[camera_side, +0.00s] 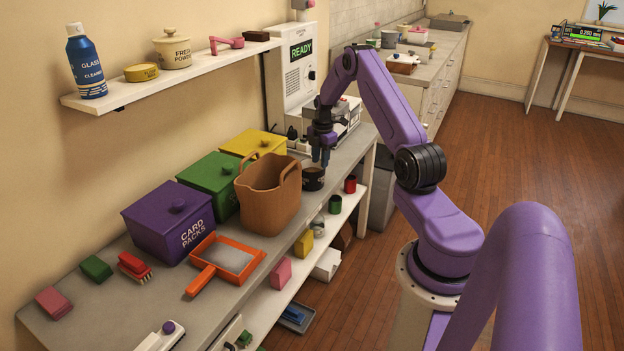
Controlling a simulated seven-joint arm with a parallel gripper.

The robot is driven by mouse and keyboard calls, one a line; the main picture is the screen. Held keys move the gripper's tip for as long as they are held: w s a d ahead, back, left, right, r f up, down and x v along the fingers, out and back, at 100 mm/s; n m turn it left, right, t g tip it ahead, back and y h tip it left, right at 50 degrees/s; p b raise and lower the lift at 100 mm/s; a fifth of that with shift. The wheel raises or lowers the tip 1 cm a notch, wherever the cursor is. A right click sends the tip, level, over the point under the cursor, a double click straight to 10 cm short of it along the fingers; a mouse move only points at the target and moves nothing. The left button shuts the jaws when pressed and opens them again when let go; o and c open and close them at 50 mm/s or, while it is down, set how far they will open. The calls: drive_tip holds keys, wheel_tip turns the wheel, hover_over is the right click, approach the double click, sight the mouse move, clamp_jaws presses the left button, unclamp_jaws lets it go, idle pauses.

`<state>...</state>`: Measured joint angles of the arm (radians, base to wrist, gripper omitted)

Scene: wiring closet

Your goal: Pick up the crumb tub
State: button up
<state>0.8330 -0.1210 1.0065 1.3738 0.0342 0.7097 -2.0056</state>
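My gripper (321,158) points down over the counter, at the right of the brown bucket. Its two fingers show slightly apart, with nothing visible between them. A small dark round tub (313,180) stands upright on the counter just below the fingertips, near the front edge. It is the likeliest crumb tub, but I can read no label on it. Whether the fingertips touch its rim I cannot tell. The larger brown bucket (270,198) with a raised handle stands close to its left.
Purple (168,222), green (209,182) and yellow (254,143) lidded bins line the wall. An orange dustpan (228,257) lies in front of them. A white machine (297,70) reading READY stands behind my gripper. A lower shelf holds small cups and blocks.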

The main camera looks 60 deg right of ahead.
sight(319, 188)
drive_tip(key=f, duration=1)
drive_tip(key=shift+w+d, duration=0.2)
drive_tip(key=shift+c, duration=0.4)
clamp_jaws()
